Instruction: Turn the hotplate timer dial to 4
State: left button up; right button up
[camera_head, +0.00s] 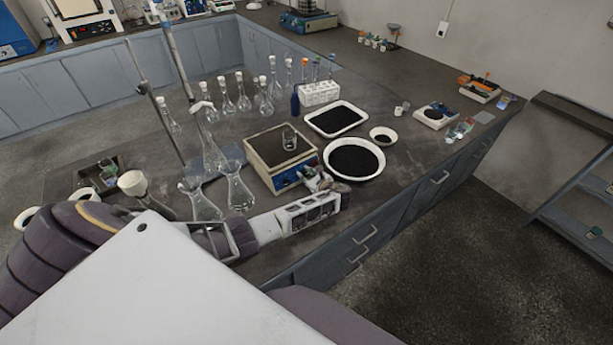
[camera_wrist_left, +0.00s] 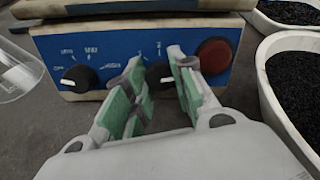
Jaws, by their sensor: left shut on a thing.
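The hotplate (camera_head: 268,155) stands on the bench with a blue front panel, which fills the upper part of the left wrist view (camera_wrist_left: 118,50). The panel has a left black dial (camera_wrist_left: 79,79), a right black dial (camera_wrist_left: 158,75) and a red round knob (camera_wrist_left: 213,55). My left gripper (camera_head: 319,181) is at the front panel; in the wrist view its green-padded fingers (camera_wrist_left: 157,80) are shut on the right dial, one finger on each side. The fingers partly hide this dial and its scale. The printed numbers are too blurred to read. My right gripper is not in view.
A glass beaker (camera_head: 289,139) stands on the hotplate. A round white dish of black grains (camera_head: 328,168) is close at its right, and a white tray (camera_head: 310,120) lies behind. Several glass flasks (camera_head: 238,190) stand to the left. The bench's front edge is close below my arm.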

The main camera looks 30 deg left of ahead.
pick_arm(q)
jog(key=shift+m, duration=0.6)
jog(key=shift+f, duration=0.1)
jog(key=o, duration=1.1)
jog(key=shift+c, duration=0.2)
jog(key=shift+d, duration=0.1)
jog(key=v, duration=1.2)
jog(key=shift+s, duration=0.1)
